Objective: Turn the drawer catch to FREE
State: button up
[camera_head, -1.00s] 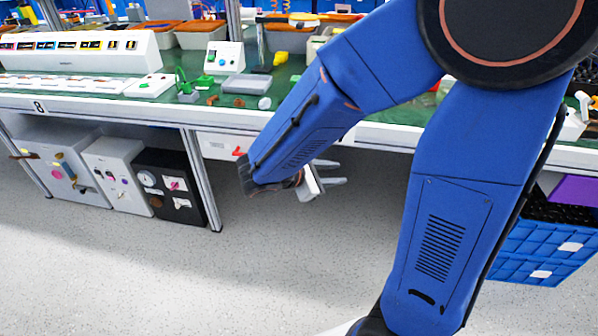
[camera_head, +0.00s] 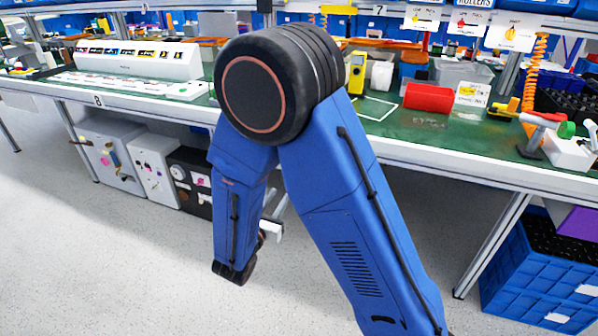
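The drawer catch does not show now; my blue arm covers the stretch under the bench where the white drawer front with its red catch was seen earlier. My gripper (camera_head: 279,206) is low in front of the bench, left of the picture's middle. Only part of its pale body and a grey finger show between my arm links. Whether its fingers are apart or closed cannot be made out, and nothing is seen held in it.
The green-topped bench (camera_head: 470,143) runs across the view, with a red cylinder (camera_head: 428,97) on it. A black box with dials (camera_head: 188,183) and pale boxes stand below at left. Blue crates (camera_head: 535,275) stand at right. The floor in front is open.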

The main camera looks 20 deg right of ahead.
jog(key=x, duration=1.6)
jog(key=shift+w+d, duration=0.25)
jog(key=shift+w, duration=0.1)
grip_shut()
